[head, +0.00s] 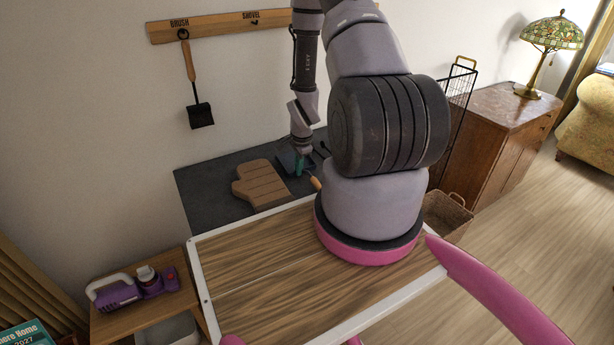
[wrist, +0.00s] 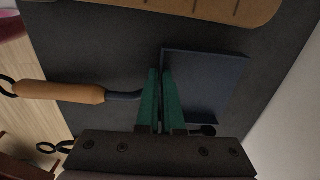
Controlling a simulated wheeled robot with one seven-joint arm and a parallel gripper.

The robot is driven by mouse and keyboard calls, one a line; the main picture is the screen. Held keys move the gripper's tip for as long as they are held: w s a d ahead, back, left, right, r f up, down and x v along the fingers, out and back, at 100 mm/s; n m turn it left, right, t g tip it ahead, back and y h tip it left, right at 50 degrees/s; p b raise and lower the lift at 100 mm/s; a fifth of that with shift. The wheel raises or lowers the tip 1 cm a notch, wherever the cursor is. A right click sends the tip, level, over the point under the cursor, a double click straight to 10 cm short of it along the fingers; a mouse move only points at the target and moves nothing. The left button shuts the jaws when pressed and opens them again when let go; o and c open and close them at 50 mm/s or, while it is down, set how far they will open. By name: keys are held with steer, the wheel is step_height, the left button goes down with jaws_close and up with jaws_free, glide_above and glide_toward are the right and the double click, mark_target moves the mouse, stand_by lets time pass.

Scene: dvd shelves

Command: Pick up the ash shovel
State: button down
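The ash shovel has a blue-grey pan (wrist: 205,88), a dark bent neck and a wooden handle (wrist: 62,92). In the head view its handle (head: 316,184) shows beside my arm, on or just above the dark slab, with the pan partly hidden by my gripper (head: 299,167). In the wrist view my gripper's teal fingers (wrist: 160,75) are close together, one on each side of the pan's edge where the neck meets it. They look shut on that edge. The contact itself is hidden between the fingers.
A brown mitt-shaped board (head: 262,185) lies on the dark slab (head: 205,190), left of the shovel. A tool (head: 200,112) hangs from the rack's BRUSH hook; the SHOVEL hook (head: 254,21) is empty. A black wire rack (head: 459,85) and wooden cabinet (head: 500,125) stand right.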

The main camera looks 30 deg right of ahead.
steer(key=shift+r, duration=0.15)
stand_by(0.3)
step_height(320, 180, up, 10)
stand_by(0.4)
stand_by(0.5)
